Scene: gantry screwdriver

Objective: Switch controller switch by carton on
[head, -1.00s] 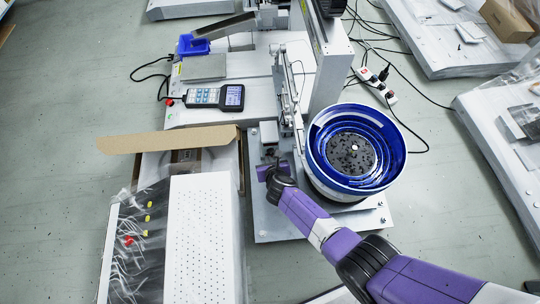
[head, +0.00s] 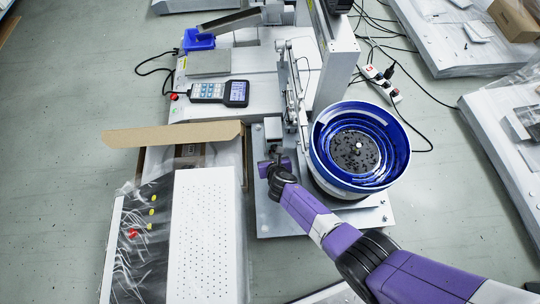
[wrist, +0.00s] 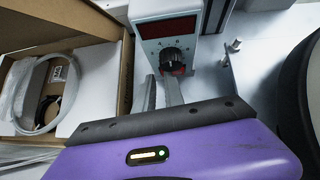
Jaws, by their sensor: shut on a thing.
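The controller (wrist: 165,35) is a white box with a dark red display and a black knob (wrist: 173,60). A red switch part (wrist: 179,70) shows just below the knob, partly hidden by a fingertip. In the head view the controller (head: 272,128) stands between the carton and the blue bowl. The open carton (wrist: 113,72) lies to its left and also shows in the head view (head: 172,136). My gripper (wrist: 162,84) is at the controller's lower front, its two grey fingers close together. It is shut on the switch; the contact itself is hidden.
The blue bowl feeder (head: 320,150) stands close to the right of my gripper. A handheld pendant (head: 220,93) lies on the machine base behind. A metal post (wrist: 233,46) rises right of the controller. A white perforated cover (head: 202,235) is at front left.

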